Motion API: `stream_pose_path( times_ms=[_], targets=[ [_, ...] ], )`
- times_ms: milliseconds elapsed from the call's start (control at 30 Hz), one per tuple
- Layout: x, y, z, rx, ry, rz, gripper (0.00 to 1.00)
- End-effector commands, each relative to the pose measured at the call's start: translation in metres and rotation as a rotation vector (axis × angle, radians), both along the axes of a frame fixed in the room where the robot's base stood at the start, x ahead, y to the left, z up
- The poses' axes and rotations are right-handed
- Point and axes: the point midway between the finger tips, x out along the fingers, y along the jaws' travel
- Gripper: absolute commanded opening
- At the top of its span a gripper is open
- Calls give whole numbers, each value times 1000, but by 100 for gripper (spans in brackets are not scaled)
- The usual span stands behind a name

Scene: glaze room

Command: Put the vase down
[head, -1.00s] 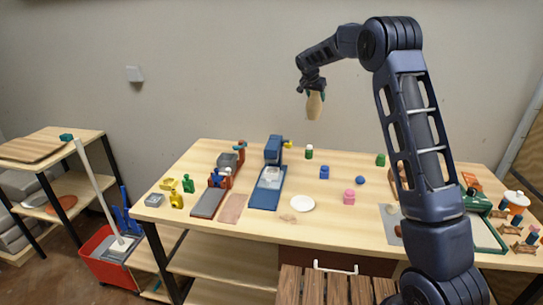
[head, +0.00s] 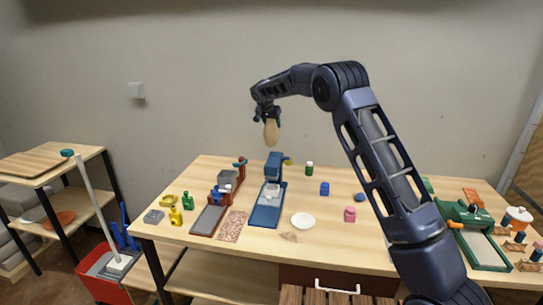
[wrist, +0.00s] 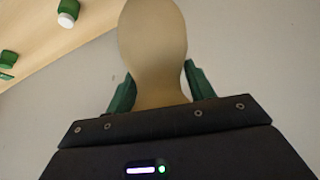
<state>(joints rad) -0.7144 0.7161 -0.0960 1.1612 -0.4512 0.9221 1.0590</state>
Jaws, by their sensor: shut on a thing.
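The vase (head: 271,132) is tan and hangs from my gripper (head: 267,116) in the air, well above the back of the table, above the blue press. In the wrist view the vase (wrist: 153,45) fills the top middle, its narrower part between the green fingers of my gripper (wrist: 157,88). My gripper is shut on it. The wooden table (head: 330,233) lies below, and the vase touches nothing but the gripper.
A blue press (head: 267,205) stands on the table below the vase. A pink jar (head: 350,214), a blue jar (head: 324,188) and a green jar (head: 309,168) stand farther right. Bare tabletop lies between them.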

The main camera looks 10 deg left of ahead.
Motion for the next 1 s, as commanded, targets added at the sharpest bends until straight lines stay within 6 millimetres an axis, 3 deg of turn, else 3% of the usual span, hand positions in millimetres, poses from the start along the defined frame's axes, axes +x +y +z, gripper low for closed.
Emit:
stream_pose_path(
  times_ms=[400, 767, 1000],
  targets=[
    [0, 0, -85, 0, -1, 0, 16],
    [0, 0, -112, 0, -1, -1, 16],
    [0, 0, -142, -1, 0, -1, 16]
  ],
)
